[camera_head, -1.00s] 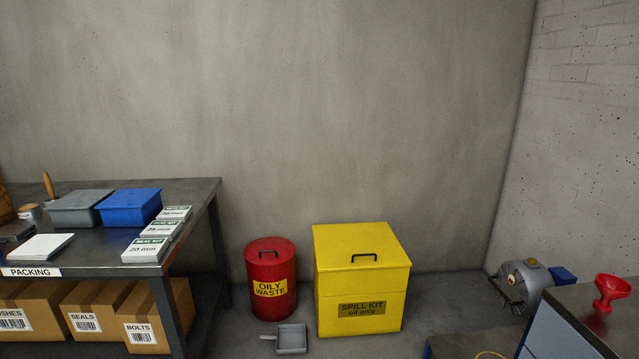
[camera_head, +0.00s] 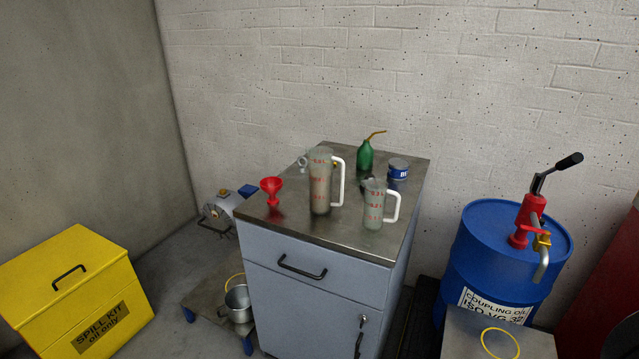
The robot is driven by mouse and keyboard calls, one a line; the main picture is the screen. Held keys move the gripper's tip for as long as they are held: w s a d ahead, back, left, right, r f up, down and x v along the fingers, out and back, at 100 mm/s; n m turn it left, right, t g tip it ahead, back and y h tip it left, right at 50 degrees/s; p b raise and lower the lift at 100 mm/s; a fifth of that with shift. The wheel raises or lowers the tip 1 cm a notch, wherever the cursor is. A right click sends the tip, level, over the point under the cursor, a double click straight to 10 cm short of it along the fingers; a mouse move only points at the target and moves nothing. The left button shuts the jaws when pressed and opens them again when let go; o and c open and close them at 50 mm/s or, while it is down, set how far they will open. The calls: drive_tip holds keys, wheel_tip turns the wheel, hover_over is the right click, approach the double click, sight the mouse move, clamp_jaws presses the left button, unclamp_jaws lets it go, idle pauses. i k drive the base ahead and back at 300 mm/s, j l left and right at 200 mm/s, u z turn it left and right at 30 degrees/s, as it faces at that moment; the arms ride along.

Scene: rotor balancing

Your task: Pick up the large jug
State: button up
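The large jug (camera_head: 320,181) stands upright on the metal top of a grey cabinet (camera_head: 314,267). It is tall and translucent with red markings, and its white handle points right. A smaller jug (camera_head: 373,206) of the same kind stands to its right and nearer, its handle also to the right. The two jugs look close together; I cannot tell whether they touch. My gripper is not in view.
A red funnel (camera_head: 271,189) stands left of the large jug. A green oil can (camera_head: 365,155) and a blue tin (camera_head: 398,169) stand behind. A blue drum (camera_head: 487,252) with a red pump (camera_head: 530,218) is at right. A yellow spill kit box (camera_head: 75,287) is at left.

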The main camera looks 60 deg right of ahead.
sight(321, 158)
drive_tip(key=z, duration=1.3)
drive_tip(key=j, duration=0.15)
